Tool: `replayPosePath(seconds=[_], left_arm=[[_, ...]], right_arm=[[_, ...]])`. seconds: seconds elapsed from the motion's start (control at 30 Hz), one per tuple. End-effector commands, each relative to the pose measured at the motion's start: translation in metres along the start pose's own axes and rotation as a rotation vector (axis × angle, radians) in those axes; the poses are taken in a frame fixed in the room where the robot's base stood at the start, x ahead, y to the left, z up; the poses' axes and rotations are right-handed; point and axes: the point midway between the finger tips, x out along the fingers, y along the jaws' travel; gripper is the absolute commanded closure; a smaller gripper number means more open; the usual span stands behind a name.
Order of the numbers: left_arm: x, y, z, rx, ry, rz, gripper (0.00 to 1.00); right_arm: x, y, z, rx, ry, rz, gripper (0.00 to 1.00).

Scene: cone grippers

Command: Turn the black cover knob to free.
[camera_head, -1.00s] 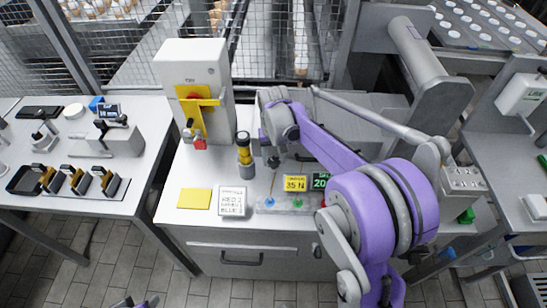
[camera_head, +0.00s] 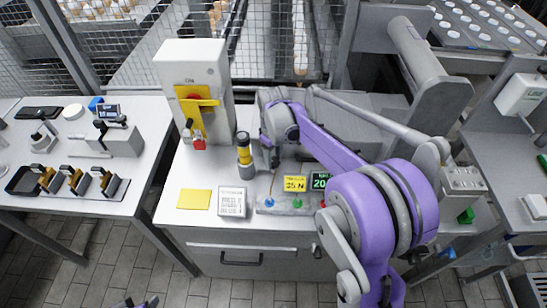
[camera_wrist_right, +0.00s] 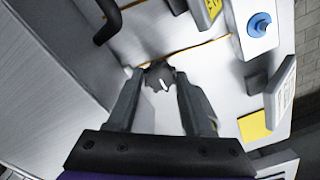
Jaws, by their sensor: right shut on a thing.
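The black cover knob (camera_wrist_right: 159,76) is small, dark and round with a lobed edge and a small white mark. It sits between the two fingertips of my right gripper (camera_wrist_right: 161,82) in the right wrist view. The fingers are closed on it from both sides. In the head view my right gripper (camera_head: 269,158) reaches down beside the yellow-and-black cylinder, and the knob is hidden there. A dark tip of my left arm (camera_head: 135,302) just shows at the bottom edge of the head view, too little to tell its gripper's state.
A yellow-and-black cylinder (camera_head: 244,150) stands just left of the right gripper. A yellow display (camera_head: 295,184), a green-lit display (camera_head: 320,181) and a blue button (camera_head: 269,202) are in front. A white machine (camera_head: 175,68) with a yellow bracket stands behind left.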

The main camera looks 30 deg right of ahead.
Motion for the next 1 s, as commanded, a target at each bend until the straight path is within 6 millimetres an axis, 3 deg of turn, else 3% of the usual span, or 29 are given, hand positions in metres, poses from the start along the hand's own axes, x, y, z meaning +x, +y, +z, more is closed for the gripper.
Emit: replayPosePath(seconds=[0.57, 0.6, 0.77, 1.0], left_arm=[[-0.0001, 0.0000, -0.0001, 0.000, 0.000, 0.000, 0.50], [-0.0001, 0.0000, -0.0001, 0.000, 0.000, 0.000, 0.50], [-0.0001, 0.0000, 0.0000, 0.000, 0.000, 0.000, 0.50], [0.0000, 0.0000, 0.0000, 0.000, 0.000, 0.000, 0.50]], right_arm=[[-0.0004, 0.0003, -0.0002, -0.036, 0.001, 0.001, 1.00], [-0.0004, 0.0003, -0.0002, -0.036, 0.001, 0.001, 0.47], [-0.0003, 0.0003, -0.0001, -0.036, 0.000, 0.001, 0.19], [-0.0002, 0.0002, -0.0001, -0.035, 0.000, 0.000, 0.19]])
